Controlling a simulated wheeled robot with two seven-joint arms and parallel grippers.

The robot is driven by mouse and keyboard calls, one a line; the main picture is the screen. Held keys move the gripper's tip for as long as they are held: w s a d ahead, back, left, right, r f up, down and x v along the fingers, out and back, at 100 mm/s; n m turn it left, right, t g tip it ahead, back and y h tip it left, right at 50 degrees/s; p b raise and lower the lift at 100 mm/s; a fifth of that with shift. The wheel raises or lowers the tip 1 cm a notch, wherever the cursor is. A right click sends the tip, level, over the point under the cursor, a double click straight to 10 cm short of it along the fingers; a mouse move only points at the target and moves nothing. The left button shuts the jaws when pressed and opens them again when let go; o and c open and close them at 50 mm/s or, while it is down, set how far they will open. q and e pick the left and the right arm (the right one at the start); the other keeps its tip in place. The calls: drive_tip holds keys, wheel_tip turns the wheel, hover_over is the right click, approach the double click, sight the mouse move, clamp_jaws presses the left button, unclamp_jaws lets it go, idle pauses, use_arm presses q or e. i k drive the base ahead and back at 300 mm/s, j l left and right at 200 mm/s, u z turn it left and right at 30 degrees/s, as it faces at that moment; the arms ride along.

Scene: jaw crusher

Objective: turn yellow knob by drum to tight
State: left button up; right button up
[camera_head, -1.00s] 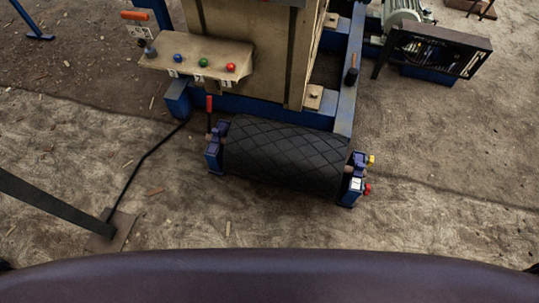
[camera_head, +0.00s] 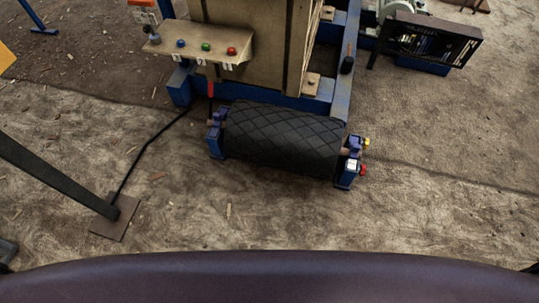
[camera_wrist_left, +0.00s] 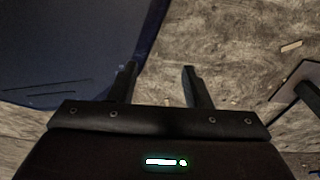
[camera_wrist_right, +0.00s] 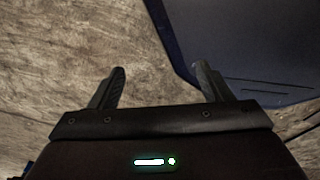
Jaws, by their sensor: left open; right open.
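The yellow knob (camera_head: 366,142) is small and sits at the right end of the black drum (camera_head: 285,138), on its blue end bracket (camera_head: 350,165). A red knob (camera_head: 362,169) sits just below it. How far the yellow knob is turned is too small to tell. My left gripper (camera_wrist_left: 160,85) is open and empty above bare ground in the left wrist view. My right gripper (camera_wrist_right: 158,85) is open and empty above bare ground in the right wrist view.
A dark post on a foot plate (camera_head: 116,218) stands at the left, with a black cable. A dark guarded unit (camera_head: 430,45) is at the back right. The ground right of the drum is clear.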

sight(365, 143)
drive_tip(key=k, duration=0.3)
drive_tip(key=k+l, duration=0.1)
drive_tip(key=l, duration=1.65)
drive_tip(key=k+l, duration=0.15)
drive_tip(key=l, duration=0.7)
